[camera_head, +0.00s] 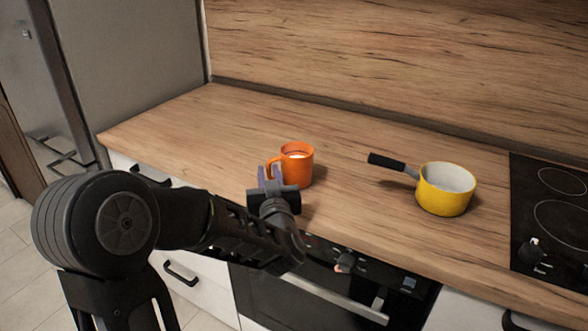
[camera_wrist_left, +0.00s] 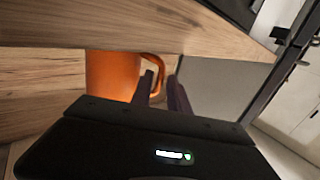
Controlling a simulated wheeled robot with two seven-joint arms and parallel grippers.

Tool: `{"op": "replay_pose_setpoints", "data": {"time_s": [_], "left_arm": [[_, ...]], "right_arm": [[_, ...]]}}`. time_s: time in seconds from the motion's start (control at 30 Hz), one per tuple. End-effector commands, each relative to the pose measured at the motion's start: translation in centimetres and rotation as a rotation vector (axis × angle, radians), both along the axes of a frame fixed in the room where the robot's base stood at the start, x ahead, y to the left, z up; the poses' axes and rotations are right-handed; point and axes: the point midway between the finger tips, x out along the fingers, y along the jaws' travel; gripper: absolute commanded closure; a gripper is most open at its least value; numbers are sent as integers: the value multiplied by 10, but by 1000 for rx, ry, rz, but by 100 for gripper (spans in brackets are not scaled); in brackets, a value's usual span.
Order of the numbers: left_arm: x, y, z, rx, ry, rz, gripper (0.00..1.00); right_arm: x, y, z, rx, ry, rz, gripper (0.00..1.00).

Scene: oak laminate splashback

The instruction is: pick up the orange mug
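The orange mug (camera_head: 298,168) stands upright on the wooden worktop, with its handle toward the left and something pale inside. My left gripper (camera_head: 269,174) is at the mug's near left side, its fingers pointing toward the handle. In the left wrist view the mug (camera_wrist_left: 112,78) is left of centre, and its handle reaches toward the two dark fingers (camera_wrist_left: 161,80). The fingers are apart with a gap between them. The handle appears in line with this gap; I cannot tell whether it is between the fingers. My right gripper is in neither view.
A yellow saucepan (camera_head: 443,190) with a black handle stands right of the mug. A black hob (camera_head: 555,215) is at the far right. The worktop (camera_head: 200,130) is clear left of the mug. The wooden splashback (camera_head: 400,60) rises behind; an oven (camera_head: 300,290) is below the front edge.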

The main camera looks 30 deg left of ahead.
Motion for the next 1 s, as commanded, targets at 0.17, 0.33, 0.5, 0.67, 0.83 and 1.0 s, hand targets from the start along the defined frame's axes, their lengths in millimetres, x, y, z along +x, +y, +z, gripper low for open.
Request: {"op": "replay_pose_setpoints", "data": {"time_s": [0.17, 0.33, 0.5, 0.67, 0.83, 1.0], "left_arm": [[18, 15, 1, -1, 2, 2, 79], [35, 29, 1, -1, -1, 1, 79], [37, 31, 0, -1, 1, 0, 79], [37, 31, 0, 0, 0, 0, 79], [37, 31, 0, 0, 0, 0, 79], [37, 31, 0, 0, 0, 0, 81]], "right_arm": [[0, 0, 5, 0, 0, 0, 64], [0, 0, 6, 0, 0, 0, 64], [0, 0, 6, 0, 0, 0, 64], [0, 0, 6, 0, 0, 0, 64], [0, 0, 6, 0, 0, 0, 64], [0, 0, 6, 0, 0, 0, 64]]}}
